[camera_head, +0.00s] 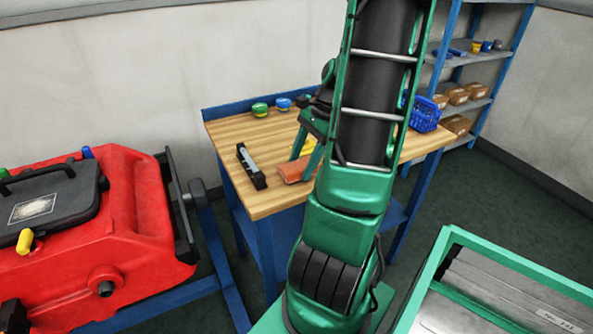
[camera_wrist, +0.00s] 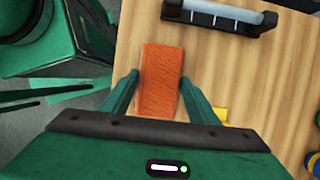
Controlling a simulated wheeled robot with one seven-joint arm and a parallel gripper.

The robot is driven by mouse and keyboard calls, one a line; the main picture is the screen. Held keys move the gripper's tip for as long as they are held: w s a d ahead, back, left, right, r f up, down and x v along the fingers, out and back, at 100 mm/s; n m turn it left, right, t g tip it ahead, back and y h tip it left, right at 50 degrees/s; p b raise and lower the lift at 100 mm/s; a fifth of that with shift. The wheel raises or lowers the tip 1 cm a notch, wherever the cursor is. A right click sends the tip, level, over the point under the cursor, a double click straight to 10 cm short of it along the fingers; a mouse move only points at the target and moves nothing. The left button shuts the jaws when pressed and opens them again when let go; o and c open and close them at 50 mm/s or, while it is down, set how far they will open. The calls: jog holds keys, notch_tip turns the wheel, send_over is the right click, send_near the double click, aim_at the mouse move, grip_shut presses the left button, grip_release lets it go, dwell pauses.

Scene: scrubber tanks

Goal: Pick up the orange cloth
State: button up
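The orange cloth (camera_head: 295,170) lies as a folded block on the wooden workbench, near its front edge, partly hidden by my arm in the head view. In the wrist view the orange cloth (camera_wrist: 161,82) lies between and ahead of my two fingers. My gripper (camera_wrist: 159,84) is open, with one finger on each side of the cloth's near part and small gaps showing. In the head view my gripper (camera_head: 306,146) is over the bench at the cloth. I cannot tell how high the fingertips are above the bench top.
A black-ended tool with a grey bar (camera_head: 251,166) lies left of the cloth on the bench (camera_head: 226,133). Green (camera_head: 260,109) and blue (camera_head: 283,104) round items stand at the back. A blue basket (camera_head: 425,114) is at the right. A red machine (camera_head: 140,220) stands left.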

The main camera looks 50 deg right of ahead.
aim_at(300, 166)
jog(key=shift+c, duration=0.3)
jog(key=shift+r, duration=0.5)
jog(key=r, duration=0.2)
jog(key=a+r, duration=0.1)
jog(key=shift+r, duration=0.35)
jog(key=a+r, duration=0.6)
jog(key=a, duration=0.4)
jog(key=shift+a+r, duration=0.15)
jog(key=shift+a, duration=0.2)
jog(key=shift+w, duration=0.1)
